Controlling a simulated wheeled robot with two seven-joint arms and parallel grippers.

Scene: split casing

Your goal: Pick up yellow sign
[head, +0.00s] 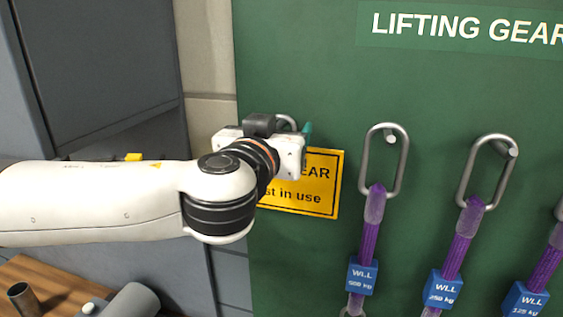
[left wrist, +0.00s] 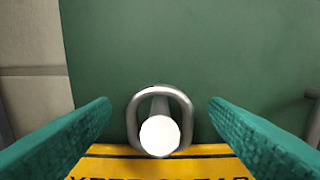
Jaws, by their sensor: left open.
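The yellow sign (head: 322,188) with black lettering and a black border hangs flat against the green board. My left arm hides its left part in the head view. In the left wrist view only the sign's top edge (left wrist: 110,165) shows. Above it a grey metal ring (left wrist: 186,112) hangs around a round peg with a pale end (left wrist: 160,135). My left gripper (head: 306,136) is at the sign's top edge. In the left wrist view its teal fingers (left wrist: 160,105) are apart, one on each side of the ring, with nothing between them touching. My right gripper is not in view.
The green board (head: 310,60) reads "LIFTING GEAR". To the right, several purple slings (head: 370,225) with blue tags hang from steel links on pegs. A dark cabinet (head: 95,70) stands at left. A wooden surface (head: 60,285) with grey cylindrical items lies at lower left.

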